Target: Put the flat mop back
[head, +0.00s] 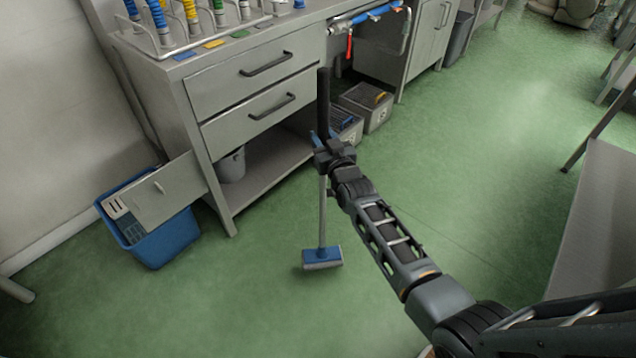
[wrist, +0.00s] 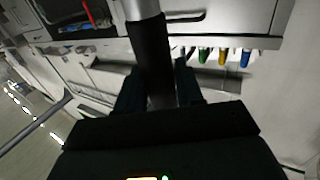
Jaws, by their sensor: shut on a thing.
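The flat mop (head: 322,215) stands about upright in front of the steel cabinet in the head view. It has a blue and grey head low at the floor, a grey pole and a black grip at the top. I cannot tell whether its head touches the floor. In the wrist view the pole (wrist: 153,45) runs between the fingers of my gripper (wrist: 160,95). My gripper hides a short part of the pole.
The steel cabinet (head: 215,100) has two closed drawers, an open lower shelf and a rack of coloured-handled tools on top. Grey crates (head: 365,105) stand behind the mop. Green floor (head: 450,170) is clear at right.

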